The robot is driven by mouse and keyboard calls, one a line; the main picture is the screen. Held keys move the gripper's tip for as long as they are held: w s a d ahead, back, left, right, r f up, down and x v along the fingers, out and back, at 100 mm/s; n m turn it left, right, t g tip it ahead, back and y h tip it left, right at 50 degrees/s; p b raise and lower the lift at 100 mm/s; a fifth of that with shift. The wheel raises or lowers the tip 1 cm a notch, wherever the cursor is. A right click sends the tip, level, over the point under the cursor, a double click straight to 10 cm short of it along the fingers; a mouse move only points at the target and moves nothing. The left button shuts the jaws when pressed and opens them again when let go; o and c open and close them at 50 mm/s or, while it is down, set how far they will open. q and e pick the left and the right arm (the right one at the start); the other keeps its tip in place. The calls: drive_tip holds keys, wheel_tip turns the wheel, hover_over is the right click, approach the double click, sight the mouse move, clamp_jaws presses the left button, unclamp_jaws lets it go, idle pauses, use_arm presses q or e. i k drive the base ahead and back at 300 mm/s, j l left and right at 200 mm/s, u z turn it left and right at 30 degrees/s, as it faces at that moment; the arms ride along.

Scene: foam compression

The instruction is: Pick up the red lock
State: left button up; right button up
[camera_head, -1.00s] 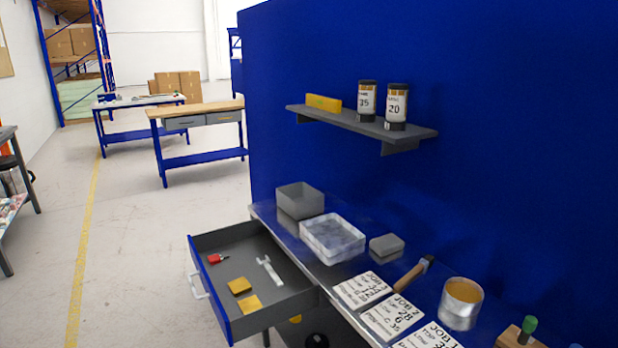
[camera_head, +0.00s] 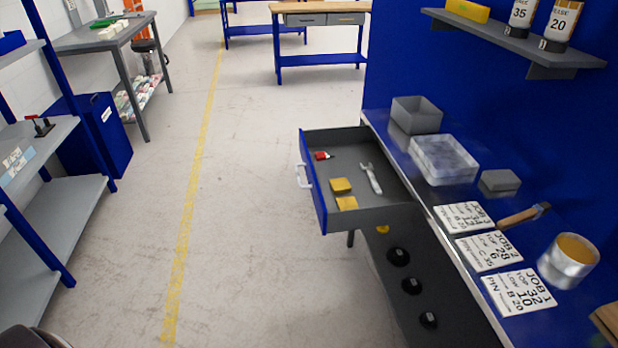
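The red lock (camera_head: 322,155) lies in the open drawer (camera_head: 402,217), near its far left corner by the blue front panel. It is small in the view, with a light part at its right end. A grey wrench (camera_head: 371,178) lies to its right in the same drawer. Two yellow blocks (camera_head: 340,185) lie nearer to me in the drawer. Neither of my grippers shows in the head view.
The workbench on the right holds a grey bin (camera_head: 416,115), a clear tray (camera_head: 443,160), job cards (camera_head: 489,253), a hammer (camera_head: 524,215) and a metal can (camera_head: 568,262). Shelving (camera_head: 60,205) stands at the left. The floor (camera_head: 240,250) between is clear.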

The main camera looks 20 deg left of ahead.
sight(319, 156)
drive_tip(key=z, duration=2.1)
drive_tip(key=u, duration=2.8)
drive_tip(key=i+z, duration=0.25)
drive_tip(key=i, duration=0.2)
